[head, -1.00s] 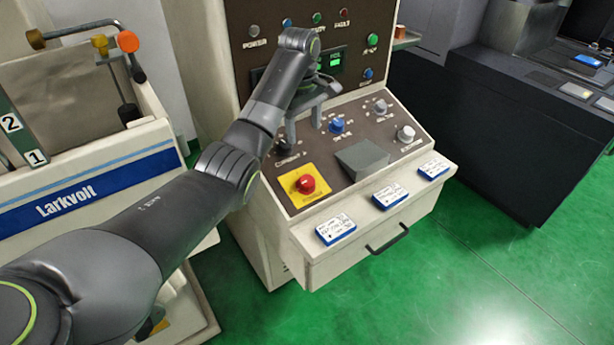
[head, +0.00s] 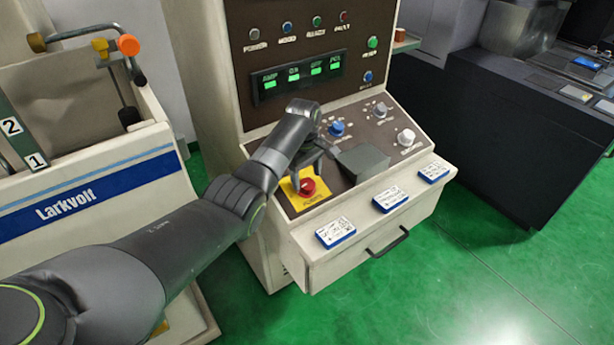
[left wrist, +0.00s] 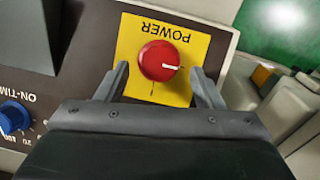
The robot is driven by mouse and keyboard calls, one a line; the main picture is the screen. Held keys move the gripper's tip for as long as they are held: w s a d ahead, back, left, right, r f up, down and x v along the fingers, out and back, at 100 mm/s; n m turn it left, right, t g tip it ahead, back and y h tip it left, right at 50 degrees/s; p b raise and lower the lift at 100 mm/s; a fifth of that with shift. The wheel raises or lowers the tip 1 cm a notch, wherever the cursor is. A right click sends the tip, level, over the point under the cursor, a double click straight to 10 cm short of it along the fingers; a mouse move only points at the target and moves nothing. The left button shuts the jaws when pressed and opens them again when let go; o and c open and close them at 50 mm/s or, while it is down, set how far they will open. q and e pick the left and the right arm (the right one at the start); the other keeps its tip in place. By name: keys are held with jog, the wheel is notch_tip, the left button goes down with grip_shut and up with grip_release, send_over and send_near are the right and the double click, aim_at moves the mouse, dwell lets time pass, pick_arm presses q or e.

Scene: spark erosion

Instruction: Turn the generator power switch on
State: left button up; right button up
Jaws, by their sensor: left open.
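The power switch (head: 308,187) is a red round knob on a yellow plate on the sloping panel of the generator (head: 345,205). In the left wrist view the red knob (left wrist: 158,61) has a white pointer mark, and the plate reads POWER. My left gripper (head: 312,175) is over the upper edge of the yellow plate. In the left wrist view its two fingers (left wrist: 162,80) are apart, one on each side of the knob, with visible gaps. I cannot tell how far above the panel the fingertips are. My right gripper is out of view.
Blue and white knobs (head: 337,129) sit farther along the panel, beside a raised dark block (head: 362,162). Blue-edged cards (head: 335,232) lie on the front ledge above a drawer handle (head: 388,240). The Larkvolt machine (head: 90,185) stands at left.

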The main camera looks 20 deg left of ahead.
pick_arm(q)
jog(key=shift+w+f, duration=0.1)
jog(key=shift+f, duration=0.95)
jog(key=c, duration=1)
